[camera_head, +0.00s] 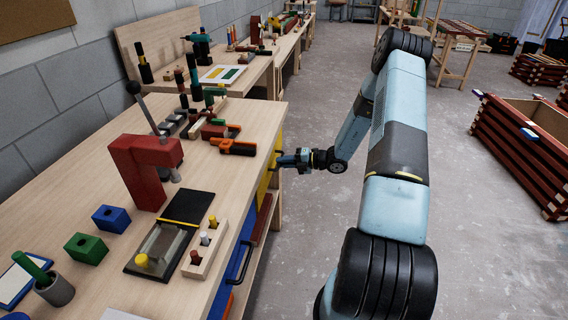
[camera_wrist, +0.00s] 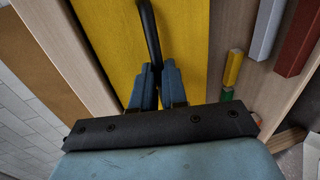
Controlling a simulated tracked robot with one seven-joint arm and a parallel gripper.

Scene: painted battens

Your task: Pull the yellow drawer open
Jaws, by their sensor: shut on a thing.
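The yellow drawer (camera_head: 267,181) is in the front of the near workbench, below the top's edge, and only a narrow strip of it shows in the head view. Its front (camera_wrist: 186,38) fills the middle of the wrist view. A dark bar handle (camera_wrist: 149,32) stands on it. My gripper (camera_head: 284,160) is at the drawer front, reaching in from the right. In the wrist view my gripper's two blue fingers (camera_wrist: 153,76) are closed around the handle's near part. The front looks about level with the bench edge; I cannot tell any small gap.
The workbench top (camera_head: 105,205) carries a red press (camera_head: 148,165), clamps and blocks. A blue drawer (camera_head: 233,268) with a dark handle is nearer me. Coloured bars (camera_wrist: 268,30) lie beside the yellow front. The grey floor (camera_head: 300,240) right of the bench is clear; slatted crates (camera_head: 520,145) stand far right.

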